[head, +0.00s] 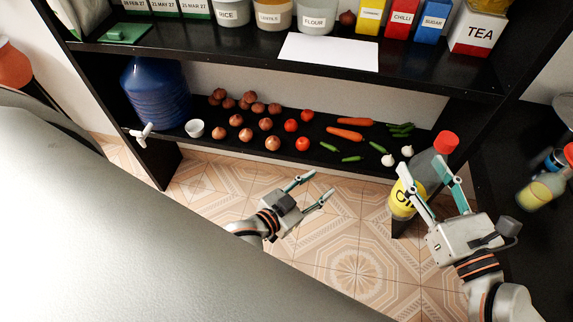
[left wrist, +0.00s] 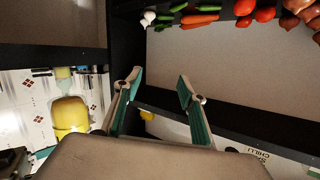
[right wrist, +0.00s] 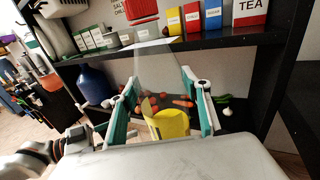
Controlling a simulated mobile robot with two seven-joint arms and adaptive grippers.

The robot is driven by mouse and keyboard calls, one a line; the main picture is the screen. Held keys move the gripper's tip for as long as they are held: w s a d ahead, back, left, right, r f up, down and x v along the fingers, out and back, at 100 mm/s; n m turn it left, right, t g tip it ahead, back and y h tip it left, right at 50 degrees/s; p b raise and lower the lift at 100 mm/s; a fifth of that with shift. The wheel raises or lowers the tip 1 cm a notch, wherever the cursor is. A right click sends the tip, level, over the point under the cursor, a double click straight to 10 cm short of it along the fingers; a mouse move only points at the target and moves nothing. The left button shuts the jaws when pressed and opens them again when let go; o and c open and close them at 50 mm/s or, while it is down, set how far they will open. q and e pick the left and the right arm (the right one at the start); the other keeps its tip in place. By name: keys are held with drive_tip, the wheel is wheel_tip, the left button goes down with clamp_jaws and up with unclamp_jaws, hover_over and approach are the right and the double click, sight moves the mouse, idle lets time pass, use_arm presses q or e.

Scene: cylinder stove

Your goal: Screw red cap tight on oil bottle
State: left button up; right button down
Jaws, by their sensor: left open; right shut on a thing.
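The oil bottle (head: 427,168) is clear grey with a yellow label (head: 402,201). It is tilted, its top toward the upper right in the head view. The red cap (head: 446,142) sits at its neck; how tight it is cannot be told. In the right wrist view the bottle (right wrist: 155,68) stands between the fingers and the cap (right wrist: 142,10) is at the top edge. My right gripper (head: 420,164) is shut on the bottle. My left gripper (head: 322,183) is open and empty, left of the bottle and apart from it; its fingers also show in the left wrist view (left wrist: 159,82).
A black shelf (head: 230,150) holds onions, tomatoes, carrots, other vegetables, a white cup (head: 195,128) and a blue jug (head: 155,92). Jars and boxes stand on the shelf above. A dark counter with bottles (head: 540,190) is at the right. Tiled floor is clear between the grippers.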

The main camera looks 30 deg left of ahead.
use_arm(q)
drive_tip(key=s+a+f+g+y, duration=0.1)
drive_tip(key=s+a+f+g, duration=0.2)
drive_tip(key=s+f, duration=0.7)
drive_tip(key=s+a, duration=0.1)
drive_tip(key=a, duration=0.1)
drive_tip(key=shift+a+n+g+y, duration=0.3)
drive_tip(key=shift+a+n+g, duration=0.05)
drive_tip(key=shift+n+g, duration=0.05)
